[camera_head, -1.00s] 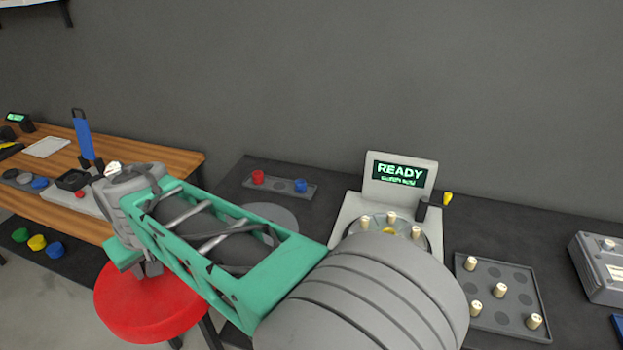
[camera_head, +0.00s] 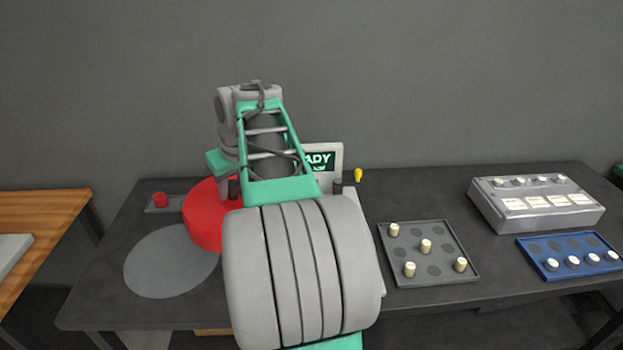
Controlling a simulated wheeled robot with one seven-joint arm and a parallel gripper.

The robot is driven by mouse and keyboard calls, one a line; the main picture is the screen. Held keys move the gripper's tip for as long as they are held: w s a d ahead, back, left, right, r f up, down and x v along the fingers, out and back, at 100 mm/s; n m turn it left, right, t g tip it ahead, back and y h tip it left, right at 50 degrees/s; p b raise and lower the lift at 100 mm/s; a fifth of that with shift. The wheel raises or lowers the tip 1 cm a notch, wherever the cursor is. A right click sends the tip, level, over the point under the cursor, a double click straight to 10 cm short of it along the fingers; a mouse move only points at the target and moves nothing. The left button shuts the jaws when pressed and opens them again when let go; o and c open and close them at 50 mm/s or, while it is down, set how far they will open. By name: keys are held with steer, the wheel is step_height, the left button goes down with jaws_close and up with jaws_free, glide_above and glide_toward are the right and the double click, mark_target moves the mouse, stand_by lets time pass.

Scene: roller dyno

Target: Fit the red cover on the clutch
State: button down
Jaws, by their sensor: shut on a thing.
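The red cover (camera_head: 203,226) is a large red disc at the left of the dark table, left of my arm. My gripper (camera_head: 231,187) is shut on it at its upper right side, with the fingertips partly hidden by my arm. The cover is near the grey machine with the READY screen (camera_head: 320,160). My arm hides most of that machine and the cover's right part. I cannot make out the clutch; the round part below the screen is hidden.
A flat grey disc (camera_head: 165,265) lies on the dark table (camera_head: 110,290). A small tray with a red button (camera_head: 160,199) is behind it. A grey tray (camera_head: 455,275) holds several pegs. A grey box (camera_head: 535,210) and blue tray (camera_head: 590,270) stand at right.

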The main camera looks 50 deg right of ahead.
steer(key=s+d+m+b, duration=0.1)
steer(key=s+d+b, duration=0.1)
steer(key=s+d, duration=1.15)
step_height(320, 180, down, 6)
steer(key=w+d+b, duration=0.2)
steer(key=b, duration=0.3)
steer(key=shift+d+b, duration=0.15)
steer(key=shift+b, duration=0.2)
steer(key=shift+s, duration=0.15)
steer(key=shift+f+b, duration=2.15)
steer(key=shift+f, duration=0.65)
steer(key=c, duration=0.5)
jaws_free()
